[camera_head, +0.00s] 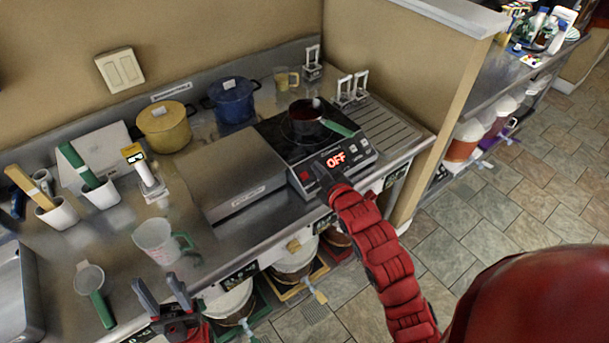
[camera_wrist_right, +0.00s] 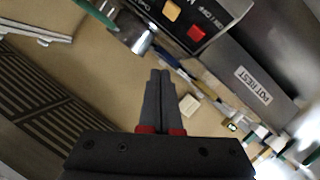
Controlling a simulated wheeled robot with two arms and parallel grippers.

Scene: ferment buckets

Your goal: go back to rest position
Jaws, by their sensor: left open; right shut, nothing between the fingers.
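My left gripper (camera_head: 163,298) is at the bottom of the head view, open and empty, beside the counter's front edge. My right arm reaches up from the bottom of the head view. Its gripper (camera_head: 322,176) is at the front of the induction cooktop (camera_head: 362,147), beside the control panel, which shows a red "OFF". I cannot tell whether it touches the panel. In the right wrist view its fingers (camera_wrist_right: 158,82) are together with nothing between them. A saucepan (camera_head: 304,124) with a green handle stands on the cooktop.
A yellow pot (camera_head: 165,128) and a blue pot (camera_head: 232,102) stand at the back of the counter. A measuring jug (camera_head: 158,241) and a strainer (camera_head: 91,284) are near the left gripper. Buckets (camera_head: 294,262) sit below the counter. The tiled floor at right is clear.

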